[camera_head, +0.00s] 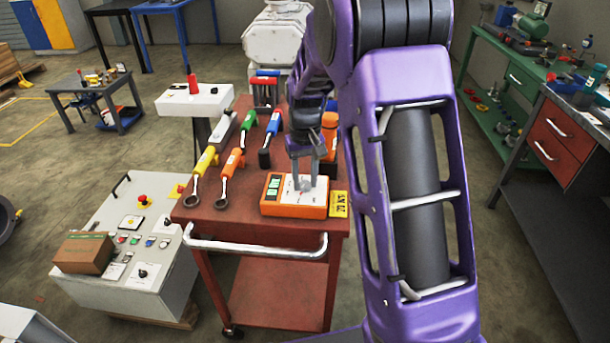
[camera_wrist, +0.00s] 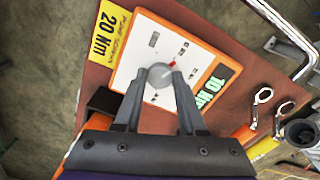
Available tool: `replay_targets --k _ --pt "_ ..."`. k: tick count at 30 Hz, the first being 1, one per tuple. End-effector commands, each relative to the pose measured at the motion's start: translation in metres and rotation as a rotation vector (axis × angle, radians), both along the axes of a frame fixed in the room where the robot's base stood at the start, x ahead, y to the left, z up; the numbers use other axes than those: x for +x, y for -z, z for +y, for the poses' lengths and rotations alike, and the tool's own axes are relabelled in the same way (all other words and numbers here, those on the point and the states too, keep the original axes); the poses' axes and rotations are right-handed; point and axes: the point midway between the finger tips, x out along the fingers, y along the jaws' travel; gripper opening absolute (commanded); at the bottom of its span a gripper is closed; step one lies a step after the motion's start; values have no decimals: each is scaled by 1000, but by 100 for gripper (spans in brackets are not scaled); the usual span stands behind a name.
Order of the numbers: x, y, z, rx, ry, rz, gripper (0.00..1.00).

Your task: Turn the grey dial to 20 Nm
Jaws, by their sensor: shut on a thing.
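The grey dial (camera_wrist: 159,76) sits on the white face of an orange box (camera_head: 296,209) on the red cart. In the wrist view my gripper (camera_wrist: 160,80) has its two fingers on either side of the dial, shut on it. A red pointer mark shows at the dial's edge, toward the upper right. A green display (camera_wrist: 217,86) on the box appears to read 10, with its unit partly cut off. A yellow tag (camera_wrist: 104,30) beside the box reads 20 Nm. In the head view my gripper (camera_head: 303,185) reaches down onto the box, and the dial is mostly hidden.
The red cart (camera_head: 240,222) also carries several wrenches with coloured handles, left of and behind the box. An orange object (camera_head: 330,130) stands close behind my gripper. A grey control panel (camera_head: 150,235) with a cardboard box (camera_head: 84,253) is left of the cart.

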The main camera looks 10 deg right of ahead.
Motion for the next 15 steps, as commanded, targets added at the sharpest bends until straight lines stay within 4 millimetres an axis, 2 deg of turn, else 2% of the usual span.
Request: replay_targets --k 15 --pt "0 -2 0 -1 465 0 0"
